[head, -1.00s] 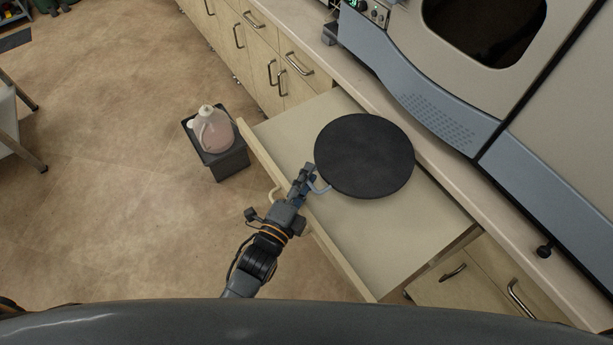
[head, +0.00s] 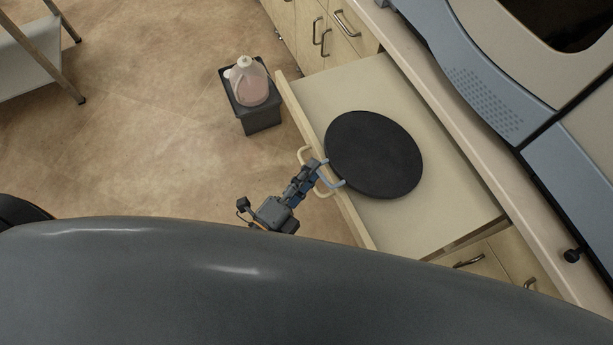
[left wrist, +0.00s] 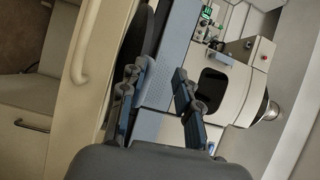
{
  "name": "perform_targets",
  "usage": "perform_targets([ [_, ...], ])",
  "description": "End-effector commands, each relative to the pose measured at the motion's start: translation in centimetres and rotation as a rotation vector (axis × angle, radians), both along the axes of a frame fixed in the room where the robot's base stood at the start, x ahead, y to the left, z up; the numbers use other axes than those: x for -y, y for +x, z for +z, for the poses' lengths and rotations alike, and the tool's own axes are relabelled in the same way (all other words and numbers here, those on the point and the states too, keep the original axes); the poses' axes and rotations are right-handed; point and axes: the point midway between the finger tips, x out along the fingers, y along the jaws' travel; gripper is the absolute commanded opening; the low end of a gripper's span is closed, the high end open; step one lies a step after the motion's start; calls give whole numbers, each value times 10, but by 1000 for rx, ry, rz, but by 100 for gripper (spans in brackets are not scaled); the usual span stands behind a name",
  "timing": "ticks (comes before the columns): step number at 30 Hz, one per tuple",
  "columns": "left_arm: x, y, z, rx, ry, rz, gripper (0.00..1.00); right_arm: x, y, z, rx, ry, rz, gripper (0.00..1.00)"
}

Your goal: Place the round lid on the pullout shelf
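The round lid (head: 374,155) is a flat black disc. In the head view it lies over the pullout shelf (head: 445,215), close to the shelf's front edge, and looks flat on it. Any small gap beneath is hard to judge. My left gripper (head: 332,172) is at the lid's front-left rim, over the shelf's front edge and handle. In the left wrist view, the fingers (left wrist: 158,95) stand wide apart with nothing clasped between them. The lid (left wrist: 145,30) shows there nearly edge-on, behind the left-hand finger. My right gripper is not in view.
The shelf front has a light bar handle (head: 304,155). A pinkish jug (head: 250,82) stands on a dark box (head: 263,118) left of the shelf. The counter (head: 470,150) and grey-blue spectrometer (head: 490,95) are to the right. Bare shelf surface lies around the lid.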

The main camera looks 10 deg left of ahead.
Motion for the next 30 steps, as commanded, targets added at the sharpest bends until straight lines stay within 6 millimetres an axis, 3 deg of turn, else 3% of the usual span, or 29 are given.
perform_targets([
  [11,-4,-8,1,3,-1,0,32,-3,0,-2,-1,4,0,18],
  [21,-3,-8,1,2,-2,0,97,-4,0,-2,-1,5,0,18],
  [30,-3,-8,1,1,-2,0,100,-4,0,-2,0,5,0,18],
])
